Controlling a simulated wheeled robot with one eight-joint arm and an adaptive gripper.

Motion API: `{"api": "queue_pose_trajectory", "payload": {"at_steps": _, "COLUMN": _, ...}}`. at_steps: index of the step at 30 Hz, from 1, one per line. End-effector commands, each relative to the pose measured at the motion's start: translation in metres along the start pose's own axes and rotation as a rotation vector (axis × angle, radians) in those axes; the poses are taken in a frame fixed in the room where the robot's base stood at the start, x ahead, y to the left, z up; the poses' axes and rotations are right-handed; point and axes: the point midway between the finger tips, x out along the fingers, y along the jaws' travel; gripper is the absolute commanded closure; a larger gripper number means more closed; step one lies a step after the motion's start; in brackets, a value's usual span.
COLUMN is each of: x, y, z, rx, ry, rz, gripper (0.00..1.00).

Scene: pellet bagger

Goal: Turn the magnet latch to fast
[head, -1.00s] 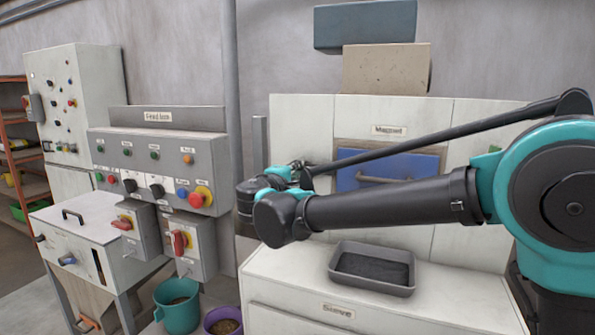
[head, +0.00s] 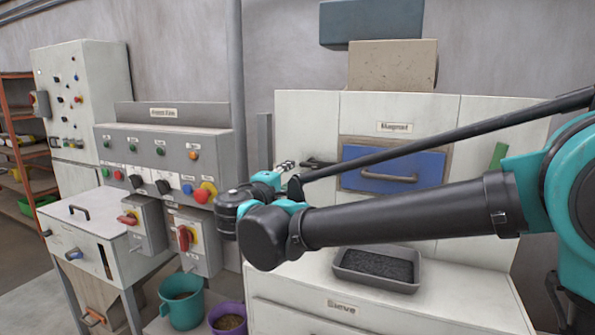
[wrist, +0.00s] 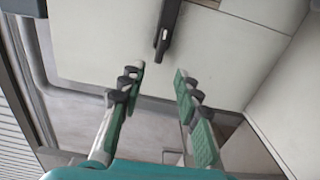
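The magnet latch (head: 318,162) is a dark lever on the white cabinet, just left of the blue magnet drawer (head: 392,170). It lies about level in the head view. In the wrist view the dark latch (wrist: 168,28) is at the top middle, beyond the fingertips and apart from them. My gripper (wrist: 159,76) is open, with nothing between its two green-padded fingers. In the head view my gripper (head: 284,167) is left of the latch, with its fingers partly hidden by my wrist.
A grey tray (head: 376,270) of dark pellets sits on the sieve top below my arm. The feed control panel (head: 165,155), with knobs and red switches, stands to the left. A teal bucket (head: 181,303) and a purple bucket (head: 227,318) stand below.

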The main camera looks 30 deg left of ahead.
Motion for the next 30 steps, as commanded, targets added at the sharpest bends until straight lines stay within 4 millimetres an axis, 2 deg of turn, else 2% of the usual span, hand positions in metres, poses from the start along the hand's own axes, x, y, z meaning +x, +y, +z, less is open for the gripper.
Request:
{"api": "queue_pose_trajectory", "payload": {"at_steps": 3, "x": -0.018, "y": 0.0, "z": -0.001, "rx": 0.0, "ry": 0.002, "rz": 0.0, "gripper": 0.67}}
{"api": "queue_pose_trajectory", "payload": {"at_steps": 9, "x": -0.032, "y": 0.0, "z": 0.0, "rx": 0.0, "ry": 0.0, "rz": 0.0, "gripper": 0.67}}
{"api": "queue_pose_trajectory", "payload": {"at_steps": 30, "x": -0.033, "y": 0.0, "z": 0.0, "rx": 0.0, "ry": 0.001, "rz": 0.0, "gripper": 0.67}}
